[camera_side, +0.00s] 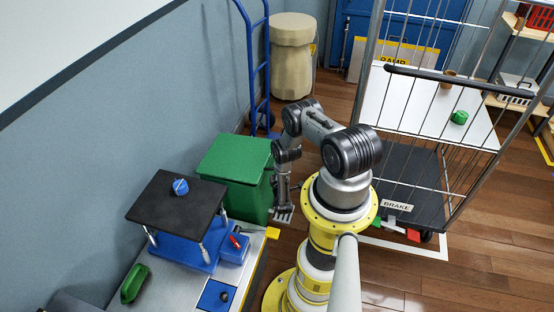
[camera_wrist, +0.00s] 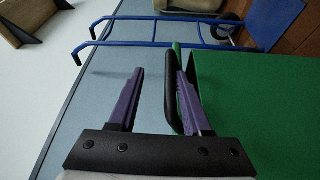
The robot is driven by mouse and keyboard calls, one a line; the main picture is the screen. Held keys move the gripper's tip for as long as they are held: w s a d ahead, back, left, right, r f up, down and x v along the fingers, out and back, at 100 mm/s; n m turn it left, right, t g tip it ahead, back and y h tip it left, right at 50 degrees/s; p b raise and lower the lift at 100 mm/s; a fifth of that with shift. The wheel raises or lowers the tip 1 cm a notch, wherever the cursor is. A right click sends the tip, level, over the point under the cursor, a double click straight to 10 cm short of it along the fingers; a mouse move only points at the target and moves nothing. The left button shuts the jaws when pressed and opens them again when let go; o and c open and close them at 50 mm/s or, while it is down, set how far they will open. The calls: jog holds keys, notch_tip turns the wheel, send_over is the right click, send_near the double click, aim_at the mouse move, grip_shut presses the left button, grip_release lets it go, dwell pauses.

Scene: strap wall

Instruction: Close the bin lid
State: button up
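The green bin (camera_side: 250,199) stands against the wall, left of my arm. Its green lid (camera_side: 235,158) appears to lie roughly flat over the top; whether it is fully down I cannot tell. My gripper (camera_side: 283,214) hangs low beside the bin's right side. In the wrist view, my gripper (camera_wrist: 159,68) has its two purple fingers spread apart. A black bar handle (camera_wrist: 172,92) on the green surface (camera_wrist: 265,105) lies between the fingers, close to the right one. Whether the finger touches the handle I cannot tell.
A blue hand truck (camera_side: 254,65) stands behind the bin. A bench with a black-topped blue press (camera_side: 177,207) is in front of it at left. A wire cage trolley (camera_side: 440,130) stands on the right. A beige barrel (camera_side: 292,60) is at the back.

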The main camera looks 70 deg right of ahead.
jog(key=v, duration=1.2)
